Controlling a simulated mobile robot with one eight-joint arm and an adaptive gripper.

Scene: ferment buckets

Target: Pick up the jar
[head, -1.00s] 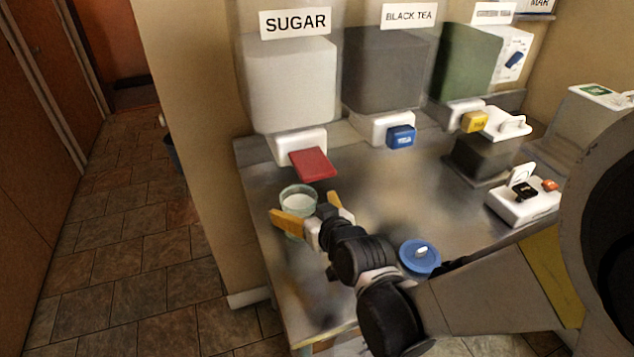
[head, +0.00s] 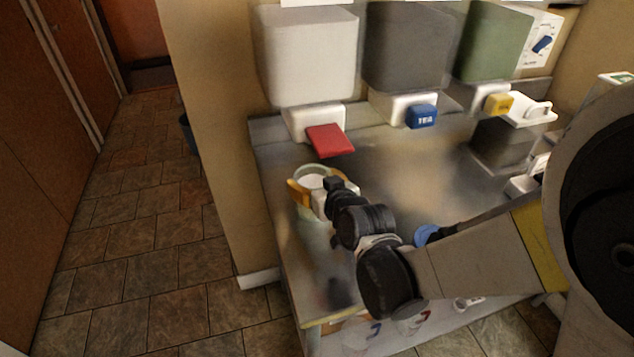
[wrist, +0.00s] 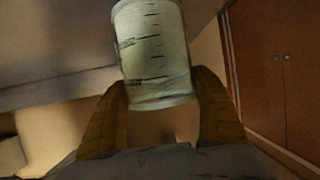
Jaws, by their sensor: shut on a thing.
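The jar (head: 314,172) is a pale, clear-sided cup with white contents, at the left end of the metal counter, in front of the red tap lever. My gripper (head: 313,186) is shut on it, with yellow fingers at its sides. In the wrist view the jar (wrist: 154,55) shows dark measuring marks, between the two yellow fingers (wrist: 160,110). My gripper and wrist hide part of the jar in the head view. I cannot tell whether its base touches the counter.
A white dispenser (head: 305,55) with a red lever (head: 330,140) stands behind the jar. A grey dispenser (head: 408,45) with a blue TEA lever (head: 421,116) and a green one (head: 492,45) stand to its right. A blue lid (head: 427,234) is partly hidden by my arm. Open floor lies left.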

